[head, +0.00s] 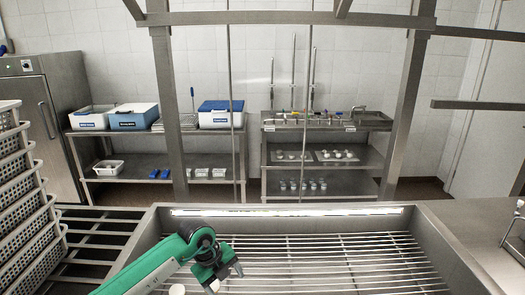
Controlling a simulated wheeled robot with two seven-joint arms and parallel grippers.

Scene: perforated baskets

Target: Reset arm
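My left arm is green and comes in from the bottom left. My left gripper (227,278) is over the left part of a metal wire rack (340,262) set in a steel basin. Its two fingertips look apart, with nothing visible between them. My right gripper is not in view.
Stacked perforated baskets (28,205) stand at the left. A steel frame post (398,110) rises behind the basin at the right. A wire holder (514,235) is at the far right. Shelves with boxes (220,113) stand at the back. The rack's right part is clear.

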